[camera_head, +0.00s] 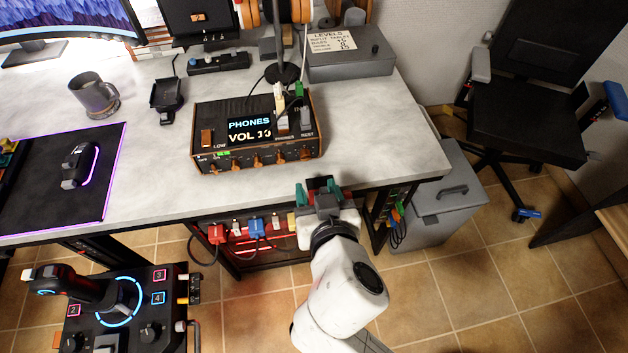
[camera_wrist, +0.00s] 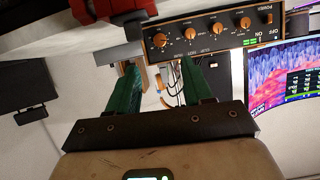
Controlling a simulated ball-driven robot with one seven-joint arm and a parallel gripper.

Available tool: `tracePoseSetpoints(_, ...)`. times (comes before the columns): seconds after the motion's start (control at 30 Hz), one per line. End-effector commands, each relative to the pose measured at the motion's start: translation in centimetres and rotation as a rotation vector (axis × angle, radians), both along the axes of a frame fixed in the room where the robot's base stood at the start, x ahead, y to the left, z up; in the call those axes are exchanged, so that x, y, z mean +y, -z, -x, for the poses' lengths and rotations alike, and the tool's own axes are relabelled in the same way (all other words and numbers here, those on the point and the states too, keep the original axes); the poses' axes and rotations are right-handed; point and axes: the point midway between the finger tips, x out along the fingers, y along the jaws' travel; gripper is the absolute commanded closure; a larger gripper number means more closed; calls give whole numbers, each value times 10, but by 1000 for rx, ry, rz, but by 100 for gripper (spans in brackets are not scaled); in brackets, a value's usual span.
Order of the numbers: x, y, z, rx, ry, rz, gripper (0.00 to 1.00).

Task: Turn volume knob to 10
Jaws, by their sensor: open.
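The volume unit (camera_head: 254,140) is a dark box with an orange-trimmed front panel on the desk. Its screen (camera_head: 250,130) reads "PHONES" and what looks like "VOL 10"; the last digit is not crisp. Several orange knobs (camera_head: 281,157) line the front, and they also show upside down in the wrist view (camera_wrist: 190,33). Which one is volume I cannot read. My gripper (camera_head: 318,186) has green fingers and is open and empty. It is at the desk's front edge, right of and in front of the panel. In the wrist view (camera_wrist: 158,66) the fingertips are apart from the knobs.
A grey box (camera_head: 350,62) with a "LEVELS" note stands behind the unit. A mug (camera_head: 95,96) and a mouse (camera_head: 80,163) are on the left. Cables and plugs (camera_head: 256,227) hang under the desk edge. A joystick panel (camera_head: 125,310) is at the lower left. The desk right of the unit is clear.

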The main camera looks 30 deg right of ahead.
Motion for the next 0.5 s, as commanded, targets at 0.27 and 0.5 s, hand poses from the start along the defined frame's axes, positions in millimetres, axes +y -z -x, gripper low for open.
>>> tracePoseSetpoints(0.27,1,-1,2,0,0,0,50)
tracePoseSetpoints(0.5,8,-6,-3,59,-5,155,50)
